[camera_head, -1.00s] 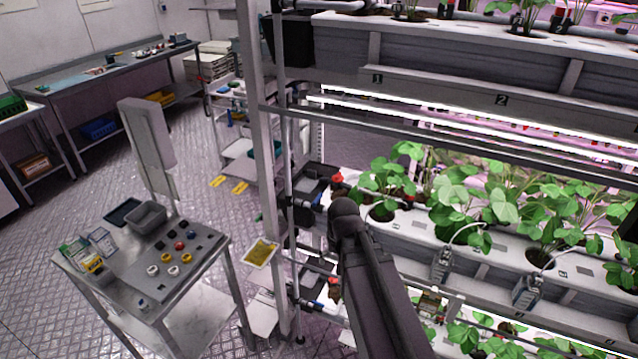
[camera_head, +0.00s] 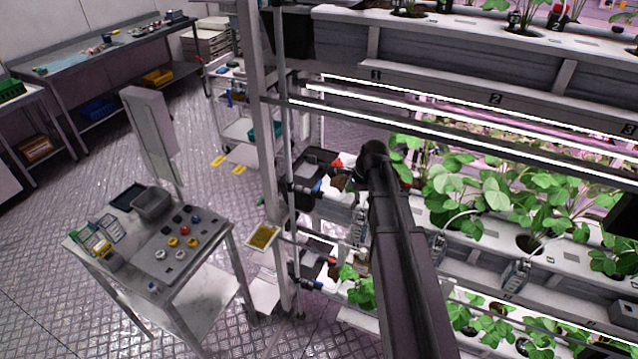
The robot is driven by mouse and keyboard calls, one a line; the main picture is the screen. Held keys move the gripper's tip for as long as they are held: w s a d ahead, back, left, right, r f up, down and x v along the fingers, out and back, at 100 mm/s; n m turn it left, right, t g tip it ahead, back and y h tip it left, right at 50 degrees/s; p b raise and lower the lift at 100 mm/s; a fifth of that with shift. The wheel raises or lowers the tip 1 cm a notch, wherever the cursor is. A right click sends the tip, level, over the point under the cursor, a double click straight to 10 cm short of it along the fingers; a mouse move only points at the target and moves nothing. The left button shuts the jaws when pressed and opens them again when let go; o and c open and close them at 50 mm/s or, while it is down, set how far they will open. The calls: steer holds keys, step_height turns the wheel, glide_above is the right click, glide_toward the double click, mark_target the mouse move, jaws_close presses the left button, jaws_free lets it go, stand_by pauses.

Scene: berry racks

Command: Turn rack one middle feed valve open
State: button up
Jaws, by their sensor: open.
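A red valve handle (camera_head: 337,163) shows at the left end of the middle planting tier of the near rack, on the feed piping beside the post. I cannot tell which way the handle is turned. My dark arm (camera_head: 400,250) reaches up from the bottom of the picture, and its rounded joint (camera_head: 373,152) stands just right of the red handle in the picture. My gripper is not clearly seen; the arm hides the area beyond the joint. I cannot tell whether anything touches the valve.
The rack's upright post (camera_head: 268,170) stands left of the valve. Leafy plants fill the middle gutter (camera_head: 560,262) to the right. A small steel table (camera_head: 205,285) with knobs and a grey bin (camera_head: 152,203) stands at left. Open floor (camera_head: 60,230) lies beyond it.

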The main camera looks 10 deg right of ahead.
steer(key=w+d+m, duration=0.1)
steer(key=m, duration=0.1)
steer(key=w+d+m, duration=0.1)
steer(key=m, duration=0.1)
steer(key=w+d+m+y, duration=0.1)
steer(key=w+d+m, duration=0.1)
steer(key=shift+w+r+t, duration=0.1)
steer(key=shift+r+t, duration=0.2)
steer(key=shift+t, duration=0.1)
steer(key=shift+w+a, duration=0.1)
steer(key=shift+a, duration=0.05)
glide_above(318, 184)
steer(key=s+d, duration=0.1)
steer(key=d, duration=0.1)
steer(key=shift+s, duration=0.2)
steer(key=shift+w+a+f+b, duration=0.1)
steer(key=shift+a+f+b, duration=0.1)
steer(key=shift+f+b, duration=0.3)
steer(key=shift+b+x, duration=1.8)
steer(key=shift+x, duration=0.15)
steer(key=c, duration=0.8)
